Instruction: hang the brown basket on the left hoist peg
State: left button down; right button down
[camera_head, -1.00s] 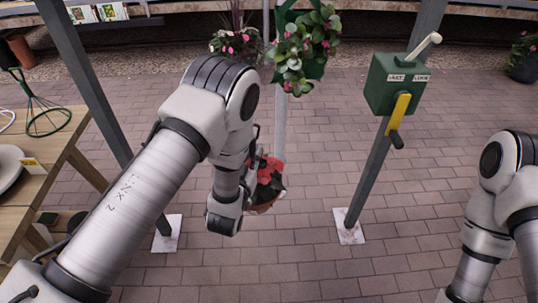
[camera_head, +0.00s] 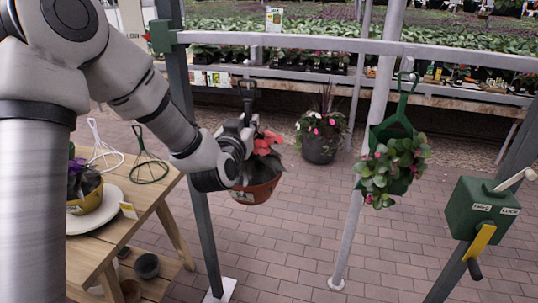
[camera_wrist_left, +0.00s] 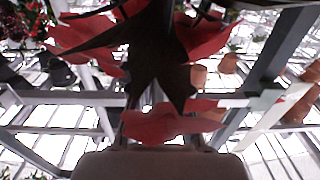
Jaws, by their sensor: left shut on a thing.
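The brown basket (camera_head: 258,192) with red flowers and a black hanger (camera_head: 247,88) is in the air in the head view. My left gripper (camera_head: 241,135) is shut on it around the lower hanger, partly hidden by my wrist. The hanger's upper end is close below the grey hoist beam (camera_head: 300,42) in the picture. The left peg cannot be made out, and I cannot tell whether the hanger touches it. In the left wrist view, red and dark leaves (camera_wrist_left: 150,60) fill the middle and hide the fingertips. My right gripper is out of view.
A green basket (camera_head: 392,170) hangs from the beam to the right. A green winch box (camera_head: 480,208) stands at the right on a post. A wooden table (camera_head: 105,235) with a yellow pot (camera_head: 88,200) is at the left.

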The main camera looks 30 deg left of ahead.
aim_at(241, 101)
pick_arm(q)
jog(key=r, duration=0.1)
jog(key=s+r, duration=0.1)
jog(key=r, duration=0.1)
jog(key=a+r, duration=0.1)
jog(key=r, duration=0.1)
jog(key=shift+s+r+p, duration=0.25)
jog(key=shift+s+p, duration=0.1)
jog(key=shift+p, duration=0.05)
jog(key=shift+f+x, duration=0.1)
jog(key=shift+x, duration=0.85)
jog(key=shift+f+x, duration=0.15)
jog(key=shift+x, duration=0.75)
jog(key=shift+r, duration=0.1)
jog(key=shift+w, duration=0.1)
jog(key=shift+x, duration=1.55)
jog(key=shift+w+a, duration=0.15)
jog(key=shift+w, duration=0.55)
